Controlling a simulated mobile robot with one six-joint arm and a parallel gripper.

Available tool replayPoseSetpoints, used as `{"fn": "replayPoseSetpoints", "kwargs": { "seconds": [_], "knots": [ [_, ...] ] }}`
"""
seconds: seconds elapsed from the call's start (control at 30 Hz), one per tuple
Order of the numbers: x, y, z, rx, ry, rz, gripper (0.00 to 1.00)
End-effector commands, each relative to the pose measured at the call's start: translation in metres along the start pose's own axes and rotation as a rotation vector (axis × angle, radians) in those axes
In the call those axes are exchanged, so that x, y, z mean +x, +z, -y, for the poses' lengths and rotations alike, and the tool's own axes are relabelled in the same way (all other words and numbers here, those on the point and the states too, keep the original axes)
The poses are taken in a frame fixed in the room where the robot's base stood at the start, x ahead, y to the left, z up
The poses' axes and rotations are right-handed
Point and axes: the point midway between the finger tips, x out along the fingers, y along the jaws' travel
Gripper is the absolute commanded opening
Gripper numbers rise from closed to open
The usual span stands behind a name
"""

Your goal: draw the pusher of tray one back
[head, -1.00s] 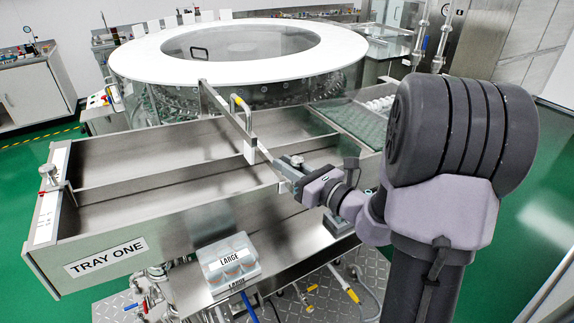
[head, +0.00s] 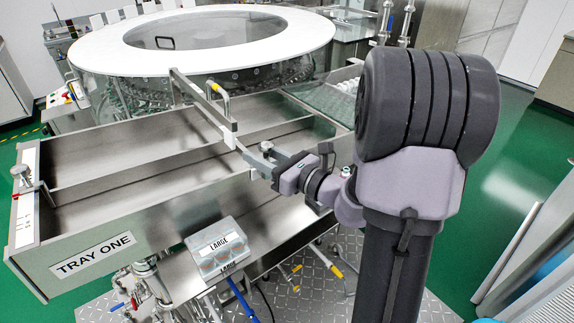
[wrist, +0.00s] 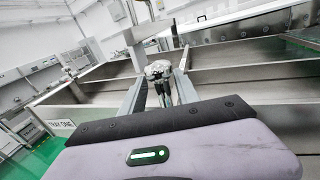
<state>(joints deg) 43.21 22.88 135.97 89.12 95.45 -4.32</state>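Tray one (head: 172,222) is a long steel tray with a label on its near face and a lengthwise divider inside. The pusher (head: 200,100) is a steel bar reaching across it, with a yellow-marked bent handle (head: 216,90) and a plate at its near end. My gripper (head: 256,158) is over the tray, close to the pusher's near end. In the wrist view my gripper's fingers (wrist: 160,75) stand apart, with the pusher's upright plate (wrist: 133,50) just ahead of the left finger. I see no grip on the pusher; whether a finger touches it is unclear.
The round washer with a white ring top (head: 90,55) stands behind the tray. A clear box marked LARGE (head: 222,248) sits at the tray's near side. A small knobbed post (head: 22,175) stands at the tray's left end. Hoses and valves lie below.

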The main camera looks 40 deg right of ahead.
Motion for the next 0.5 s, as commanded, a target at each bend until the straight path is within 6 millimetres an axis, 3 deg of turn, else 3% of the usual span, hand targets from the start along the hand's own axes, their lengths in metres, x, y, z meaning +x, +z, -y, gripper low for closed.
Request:
{"fn": "replayPoseSetpoints", "kwargs": {
  "seconds": [0.5],
  "knots": [
    [-0.135, 0.001, 0.002, 0.003, -0.007, 0.001, 0.38]
  ]
}}
